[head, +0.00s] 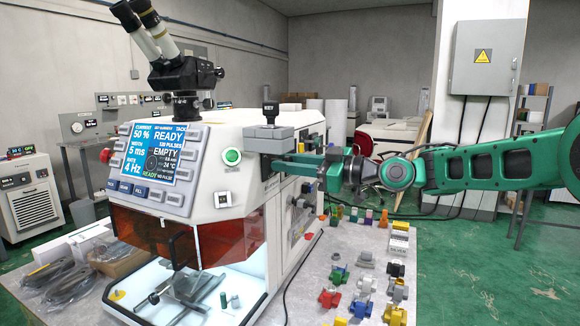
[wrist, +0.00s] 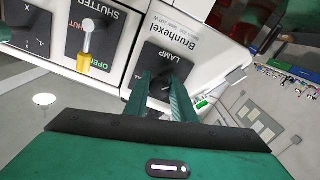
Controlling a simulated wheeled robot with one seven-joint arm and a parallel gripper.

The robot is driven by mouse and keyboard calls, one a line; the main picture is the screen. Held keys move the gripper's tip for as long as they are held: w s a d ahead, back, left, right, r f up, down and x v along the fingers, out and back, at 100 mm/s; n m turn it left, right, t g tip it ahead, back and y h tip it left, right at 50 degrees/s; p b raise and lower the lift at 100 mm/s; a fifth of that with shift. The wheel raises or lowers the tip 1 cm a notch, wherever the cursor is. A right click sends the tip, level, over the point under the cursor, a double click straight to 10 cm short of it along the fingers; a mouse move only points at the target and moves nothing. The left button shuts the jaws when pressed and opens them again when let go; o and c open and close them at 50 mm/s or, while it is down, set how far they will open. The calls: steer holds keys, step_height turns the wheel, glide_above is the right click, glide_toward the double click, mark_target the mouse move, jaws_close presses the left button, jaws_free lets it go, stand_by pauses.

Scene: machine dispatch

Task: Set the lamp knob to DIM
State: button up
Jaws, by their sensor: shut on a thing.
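The lamp panel (wrist: 151,55), a dark plate marked LAMP, is on the side of the white machine (head: 245,130). My green gripper (head: 283,163) reaches the machine's side from the right. In the wrist view, its two fingers (wrist: 164,82) are closed on the lamp knob (wrist: 163,85), one on either side. The fingers cover most of the knob. Its setting and the DIM mark cannot be read. In the head view the knob is hidden.
A shutter panel (wrist: 90,38) with a yellow-tipped lever (wrist: 84,62) is beside the lamp panel. A microscope (head: 180,65) stands on the machine. Several small coloured parts (head: 338,275) lie on the table right of it. A green button (head: 232,156) is on the machine's front.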

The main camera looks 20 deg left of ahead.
steer(key=n, duration=0.4)
steer(key=shift+w+d+n, duration=0.15)
steer(key=shift+w+n, duration=0.1)
steer(key=shift+n, duration=1.95)
steer(key=o, duration=1)
steer(key=shift+w, duration=0.1)
